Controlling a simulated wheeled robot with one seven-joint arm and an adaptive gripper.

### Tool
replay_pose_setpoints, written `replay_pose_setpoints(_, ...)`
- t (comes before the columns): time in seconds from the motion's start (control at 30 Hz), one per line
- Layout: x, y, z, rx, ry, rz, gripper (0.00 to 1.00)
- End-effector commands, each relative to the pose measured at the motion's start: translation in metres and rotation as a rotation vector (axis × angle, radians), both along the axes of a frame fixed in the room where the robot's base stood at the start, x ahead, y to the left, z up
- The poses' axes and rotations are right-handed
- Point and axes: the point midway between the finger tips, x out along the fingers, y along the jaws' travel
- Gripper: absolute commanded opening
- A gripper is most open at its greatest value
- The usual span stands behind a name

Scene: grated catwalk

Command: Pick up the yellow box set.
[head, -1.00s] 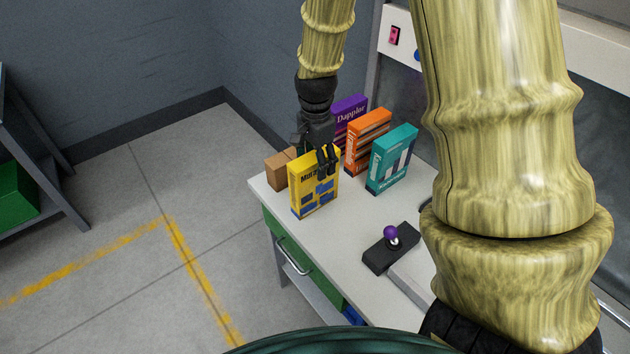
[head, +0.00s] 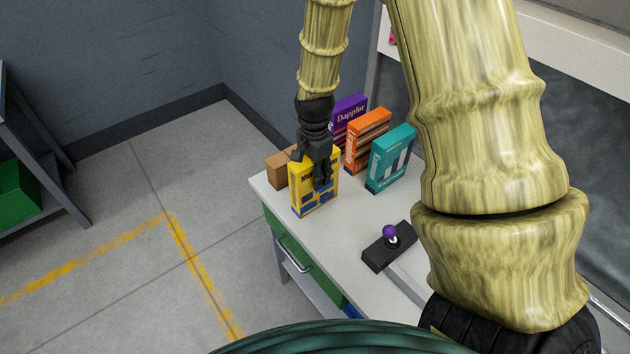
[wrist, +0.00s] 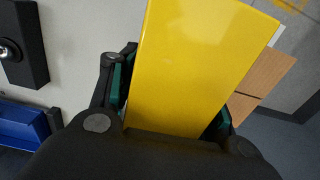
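The yellow box set (head: 302,198) stands upright near the far left corner of the table, with blue print on its front. My gripper (head: 321,180) is at its top from above, with a dark finger in front of the printed face. In the wrist view a plain yellow face of the box set (wrist: 195,65) fills the space between the two fingers of my gripper (wrist: 170,108). The fingers are spread, with green pads on either side of the box. Whether the pads touch it is not clear.
A teal box (head: 391,160), an orange box (head: 367,140) and a purple box (head: 349,108) stand to the right and behind. A brown carton (head: 278,170) is close on the left. A black joystick base (head: 388,250) lies in front on the white table (head: 335,245).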

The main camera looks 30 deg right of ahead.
Motion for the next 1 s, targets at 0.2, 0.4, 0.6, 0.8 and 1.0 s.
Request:
replay_pose_setpoints(0.2,0.0,0.0,0.0,0.0,-0.001,0.0,0.03)
replay_pose_setpoints(0.4,0.0,0.0,0.001,0.0,-0.001,0.0,0.03)
replay_pose_setpoints(0.6,0.001,0.0,0.007,-0.001,-0.003,0.0,0.03)
replay_pose_setpoints(0.8,0.002,0.0,0.022,-0.002,-0.004,0.0,0.03)
replay_pose_setpoints(1.0,-0.012,0.004,0.035,-0.001,0.001,0.001,0.03)
